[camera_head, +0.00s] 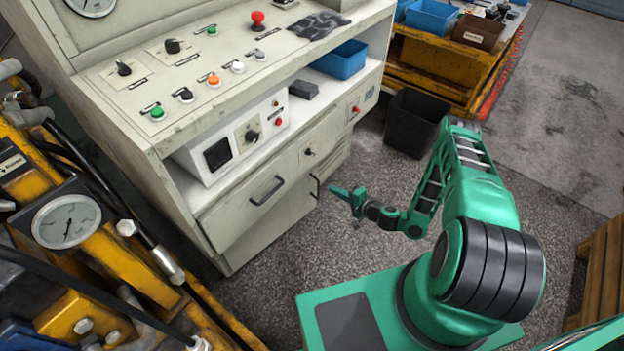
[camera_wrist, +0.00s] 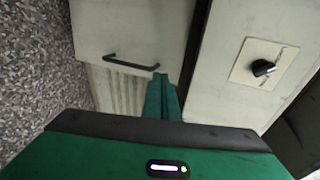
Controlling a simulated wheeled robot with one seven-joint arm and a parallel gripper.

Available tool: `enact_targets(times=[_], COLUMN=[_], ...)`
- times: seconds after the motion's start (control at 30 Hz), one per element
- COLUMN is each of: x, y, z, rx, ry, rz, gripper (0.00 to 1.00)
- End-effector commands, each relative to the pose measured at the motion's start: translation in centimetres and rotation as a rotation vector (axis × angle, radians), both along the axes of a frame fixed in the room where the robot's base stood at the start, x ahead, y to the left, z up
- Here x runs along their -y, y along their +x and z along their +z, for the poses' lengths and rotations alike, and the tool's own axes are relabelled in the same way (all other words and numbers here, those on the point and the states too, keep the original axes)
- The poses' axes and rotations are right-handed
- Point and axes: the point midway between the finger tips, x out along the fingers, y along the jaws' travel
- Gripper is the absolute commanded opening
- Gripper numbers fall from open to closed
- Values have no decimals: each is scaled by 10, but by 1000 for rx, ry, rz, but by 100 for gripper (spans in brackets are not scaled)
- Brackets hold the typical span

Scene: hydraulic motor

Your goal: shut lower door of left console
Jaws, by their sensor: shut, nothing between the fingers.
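The left console (camera_head: 125,135) is a cream cabinet. Its lower door (camera_head: 272,226) is a plain panel under the drawer, with a dark bar handle (camera_head: 314,187) near its right edge. In the wrist view the lower door (camera_wrist: 130,25) fills the upper left, and its handle (camera_wrist: 130,64) lies just left of the fingertips. A dark gap runs beside the door there; how far it stands open is hard to tell. My gripper (camera_head: 334,191) is shut and empty, just right of the handle. Its green fingers (camera_wrist: 160,82) point at the door's handle edge; contact cannot be told.
The drawer (camera_head: 245,207) with its own handle sits above the door. A louvred panel (camera_wrist: 120,92) lies past the door's handle edge. A black bin (camera_head: 415,122) stands on the floor at right. Yellow machinery (camera_head: 110,262) is at left. Speckled floor before the console is clear.

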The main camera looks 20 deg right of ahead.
Motion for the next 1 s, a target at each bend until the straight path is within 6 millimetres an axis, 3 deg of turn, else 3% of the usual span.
enact_targets(times=[0.6, 1.0], x=[-50, -60], y=[91, 110], z=[-25, -26], rx=[3, 1], ry=[-3, -1], rz=[4, 3], gripper=[0, 0])
